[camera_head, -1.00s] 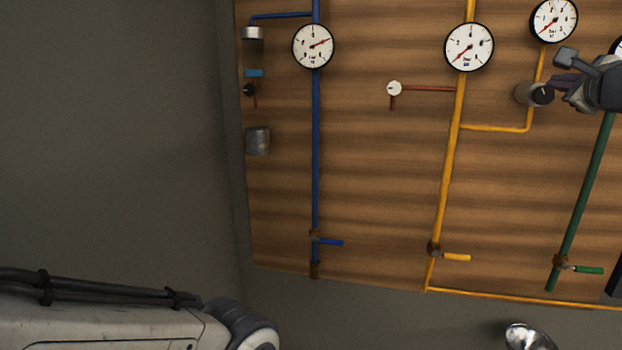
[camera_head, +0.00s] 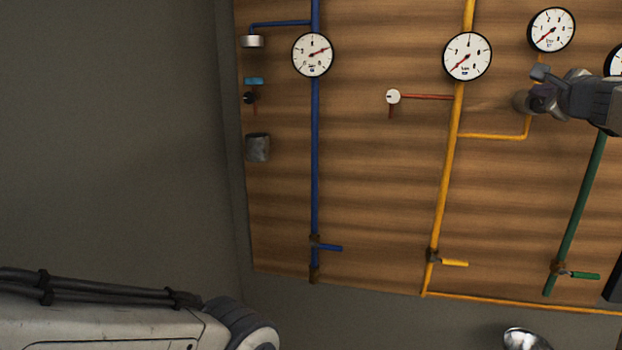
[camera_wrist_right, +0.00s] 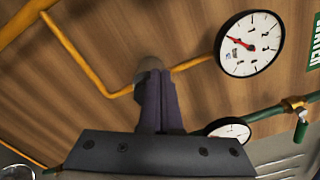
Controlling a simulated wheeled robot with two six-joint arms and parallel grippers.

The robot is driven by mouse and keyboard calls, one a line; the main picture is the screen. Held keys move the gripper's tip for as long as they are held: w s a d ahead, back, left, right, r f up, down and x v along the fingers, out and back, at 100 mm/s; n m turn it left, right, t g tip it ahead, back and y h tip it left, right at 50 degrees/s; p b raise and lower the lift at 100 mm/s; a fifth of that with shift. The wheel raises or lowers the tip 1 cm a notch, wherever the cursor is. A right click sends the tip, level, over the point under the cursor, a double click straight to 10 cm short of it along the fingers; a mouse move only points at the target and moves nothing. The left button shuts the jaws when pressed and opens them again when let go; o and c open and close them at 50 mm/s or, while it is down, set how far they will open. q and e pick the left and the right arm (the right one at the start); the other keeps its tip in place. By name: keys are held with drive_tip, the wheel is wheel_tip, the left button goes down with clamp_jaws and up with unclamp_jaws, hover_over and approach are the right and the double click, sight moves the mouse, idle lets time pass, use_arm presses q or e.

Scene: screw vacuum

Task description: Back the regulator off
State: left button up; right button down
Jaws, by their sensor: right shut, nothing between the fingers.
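The regulator (camera_head: 519,103) is a grey round body with a dark knob on the yellow branch pipe. In the head view my right gripper (camera_head: 541,99) is right at it, covering the knob. In the right wrist view the two dark fingers (camera_wrist_right: 158,102) are shut side by side with nothing between them. Their tips overlap the regulator's grey body (camera_wrist_right: 150,66), which shows just beyond them; whether they touch it I cannot tell. The white gauge (camera_head: 551,30) above the regulator has a red needle pointing lower left. My left gripper is out of view.
The yellow main pipe (camera_head: 447,165) with its gauge (camera_head: 467,56) and yellow-handled valve (camera_head: 454,263) is left of the regulator. A green pipe (camera_head: 585,190) runs below my right arm. A blue pipe (camera_head: 315,170) stands farther left.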

drive_tip(key=shift+d+f+b, duration=0.2)
drive_tip(key=shift+f+b, duration=0.15)
idle(0.3)
drive_tip(key=shift+a+f+b, duration=0.5)
drive_tip(key=shift+f+b, duration=0.4)
drive_tip(key=shift+b, duration=0.45)
drive_tip(key=shift+r, duration=0.1)
drive_tip(key=shift+w+a+r, duration=0.15)
drive_tip(key=shift+a, duration=0.2)
drive_tip(key=b+v, duration=0.2)
drive_tip(key=v, duration=0.4)
